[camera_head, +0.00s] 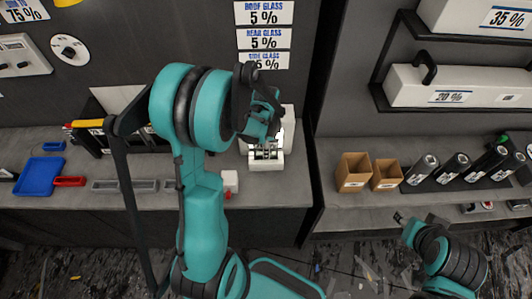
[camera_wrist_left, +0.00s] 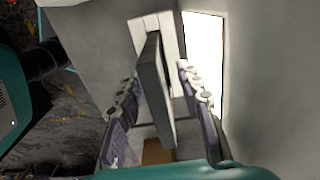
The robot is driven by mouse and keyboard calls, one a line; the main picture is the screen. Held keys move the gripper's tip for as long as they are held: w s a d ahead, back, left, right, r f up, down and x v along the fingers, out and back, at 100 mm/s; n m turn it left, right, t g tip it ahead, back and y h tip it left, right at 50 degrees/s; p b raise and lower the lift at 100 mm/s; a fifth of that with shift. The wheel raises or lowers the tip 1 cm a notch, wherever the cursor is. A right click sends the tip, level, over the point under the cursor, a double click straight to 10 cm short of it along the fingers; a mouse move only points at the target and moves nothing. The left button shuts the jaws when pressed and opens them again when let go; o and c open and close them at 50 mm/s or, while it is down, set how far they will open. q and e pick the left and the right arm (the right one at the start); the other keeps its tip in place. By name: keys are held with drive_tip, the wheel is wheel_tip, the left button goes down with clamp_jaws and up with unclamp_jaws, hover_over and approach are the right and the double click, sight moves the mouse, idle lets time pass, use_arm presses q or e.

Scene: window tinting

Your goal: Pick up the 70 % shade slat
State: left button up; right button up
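A thin dark grey slat (camera_wrist_left: 153,85) stands upright in a white holder (camera_wrist_left: 143,30) in the left wrist view. No shade marking on it is readable. My left gripper (camera_wrist_left: 162,115) is open, with a finger on each side of the slat and a visible gap at least on the right. In the head view my left gripper (camera_head: 264,140) is just above the white holder (camera_head: 266,162) on the counter and hides most of the slat. My right gripper (camera_head: 404,222) hangs low at the right, before the shelf; its fingers are too small to read.
A blue tray (camera_head: 40,175), a red-handled tool (camera_head: 69,182) and a small white block (camera_head: 229,180) lie on the left counter. Two brown boxes (camera_head: 353,172) and several dark rolls (camera_head: 452,168) stand on the right shelf. A dark upright divider (camera_head: 318,130) separates the two.

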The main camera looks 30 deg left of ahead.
use_arm(q)
clamp_jaws()
